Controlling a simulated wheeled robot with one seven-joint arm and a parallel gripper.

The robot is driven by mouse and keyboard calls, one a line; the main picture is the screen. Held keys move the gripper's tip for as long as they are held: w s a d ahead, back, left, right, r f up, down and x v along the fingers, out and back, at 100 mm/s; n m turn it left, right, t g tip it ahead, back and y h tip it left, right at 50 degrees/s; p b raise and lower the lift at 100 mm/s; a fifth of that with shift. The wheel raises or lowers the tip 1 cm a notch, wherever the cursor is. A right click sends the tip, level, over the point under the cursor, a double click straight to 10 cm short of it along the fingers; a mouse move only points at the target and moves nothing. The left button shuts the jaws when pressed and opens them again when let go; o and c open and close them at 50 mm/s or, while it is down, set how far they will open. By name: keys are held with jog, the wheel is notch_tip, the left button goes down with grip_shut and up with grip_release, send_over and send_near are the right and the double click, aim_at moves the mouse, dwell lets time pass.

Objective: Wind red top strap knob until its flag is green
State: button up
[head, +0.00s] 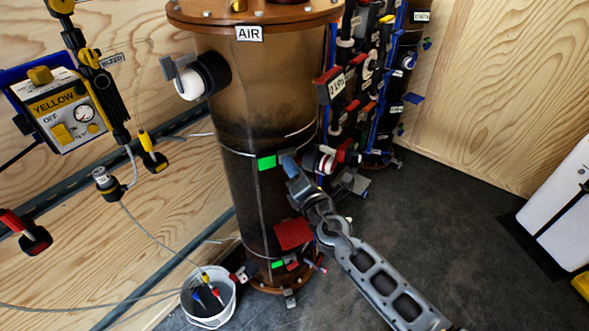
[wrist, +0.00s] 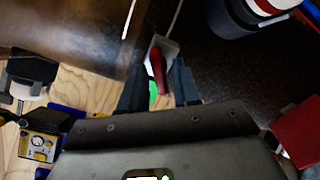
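The tall brown tank labelled AIR (head: 225,110) stands in the middle of the head view. Its top strap (head: 238,152) carries a green flag (head: 266,162), left of my gripper (head: 287,163). In the wrist view, the red strap knob (wrist: 157,72) sits on a pale bracket (wrist: 160,45). A bit of green (wrist: 152,93) shows behind the knob. My gripper (wrist: 160,82) is open, with its fingers on either side of the knob and gaps visible. The knob is hidden behind my gripper in the head view.
A lower strap has another green flag (head: 277,264), below a red plate (head: 293,234). A white-and-black valve (head: 200,77) juts from the tank's upper left. A yellow box (head: 62,108) hangs at left. A white bucket (head: 208,300) stands below.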

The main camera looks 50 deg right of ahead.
jog(key=shift+o, duration=0.4)
jog(key=shift+s, duration=0.1)
jog(key=b+v, duration=0.1)
jog(key=v, duration=0.6)
jog(key=shift+s+a, duration=0.2)
jog(key=shift+s, duration=0.05)
